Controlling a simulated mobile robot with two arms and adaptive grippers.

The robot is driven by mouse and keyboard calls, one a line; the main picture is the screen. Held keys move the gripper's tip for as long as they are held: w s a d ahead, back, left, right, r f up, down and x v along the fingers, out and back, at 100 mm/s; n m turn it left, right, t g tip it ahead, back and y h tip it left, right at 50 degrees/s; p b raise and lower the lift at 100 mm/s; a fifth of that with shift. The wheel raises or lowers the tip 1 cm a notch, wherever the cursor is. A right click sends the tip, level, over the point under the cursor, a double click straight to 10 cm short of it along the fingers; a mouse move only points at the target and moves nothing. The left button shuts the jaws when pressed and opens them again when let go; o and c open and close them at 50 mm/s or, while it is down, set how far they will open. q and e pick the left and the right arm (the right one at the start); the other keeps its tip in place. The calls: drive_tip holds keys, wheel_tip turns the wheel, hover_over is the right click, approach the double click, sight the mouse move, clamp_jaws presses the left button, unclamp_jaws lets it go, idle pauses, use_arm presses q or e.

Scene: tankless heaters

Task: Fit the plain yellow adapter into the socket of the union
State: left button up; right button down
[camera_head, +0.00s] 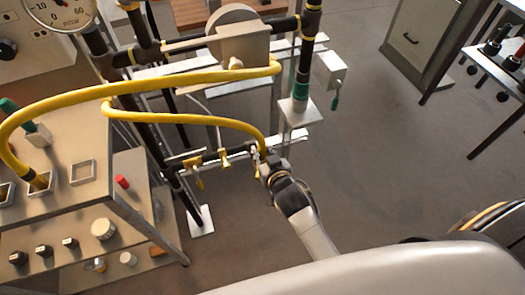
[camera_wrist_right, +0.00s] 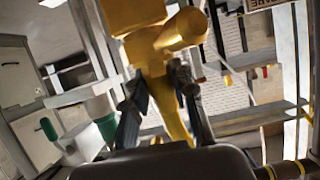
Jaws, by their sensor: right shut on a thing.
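My right gripper (camera_head: 262,160) is at the right end of a black horizontal pipe (camera_head: 212,156) in the head view. In the right wrist view its fingers (camera_wrist_right: 160,95) are closed on a yellow piece, which I take to be the plain yellow adapter (camera_wrist_right: 163,62). A larger yellow fitting (camera_wrist_right: 135,14) with a round stub lies right above it; I cannot tell whether they touch or are joined. In the head view the held piece is mostly hidden by the gripper. I cannot clearly pick out the union or its socket. My left gripper is not in view.
A yellow hose (camera_head: 190,118) runs down close to my right gripper. A black upright pipe with a green collar (camera_head: 300,88) stands behind. A control bench (camera_head: 75,205) is at the left. The floor (camera_head: 400,165) at right is clear.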

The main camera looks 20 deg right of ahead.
drive_tip(key=shift+f, duration=0.2)
drive_tip(key=c, duration=1.1)
unclamp_jaws()
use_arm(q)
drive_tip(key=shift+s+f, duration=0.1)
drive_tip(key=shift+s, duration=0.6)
use_arm(e)
drive_tip(key=shift+r, duration=0.1)
drive_tip(key=shift+r, duration=0.2)
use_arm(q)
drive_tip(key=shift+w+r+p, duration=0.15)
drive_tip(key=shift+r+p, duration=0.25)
use_arm(e)
drive_tip(key=v, duration=1.2)
